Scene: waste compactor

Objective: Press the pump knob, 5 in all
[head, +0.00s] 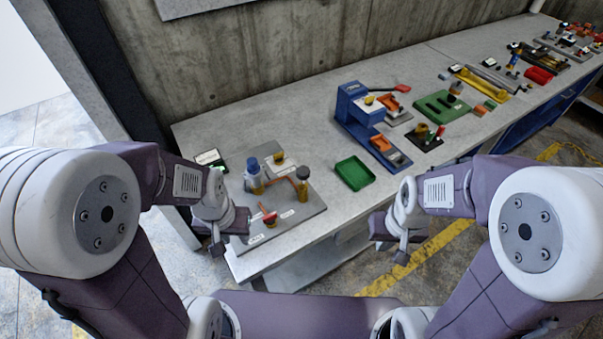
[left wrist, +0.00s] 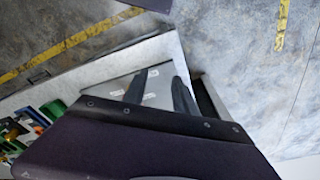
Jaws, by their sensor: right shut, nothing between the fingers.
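A grey plate (head: 315,208) lies at the near left end of the bench, its labels too small to read. On it stand a blue-topped cylinder (head: 254,178), an amber cylinder with a dark top (head: 303,184), a yellow piece (head: 279,158), orange-red pipes (head: 283,180) and a small red-topped knob (head: 269,217). I cannot tell which is the pump knob. My left gripper (head: 217,250) is beside the plate's left front corner, apart from these parts. In the left wrist view its dark fingers (left wrist: 160,76) are spread, with nothing between them. My right gripper (head: 402,258) is shut and empty, in front of the bench.
A green tray (head: 354,174) lies right of the plate. A blue press-like device (head: 358,112) and a green device (head: 440,106) stand further along the bench. A concrete wall (head: 240,55) rises behind. A small white-labelled block (head: 207,157) sits at the left end.

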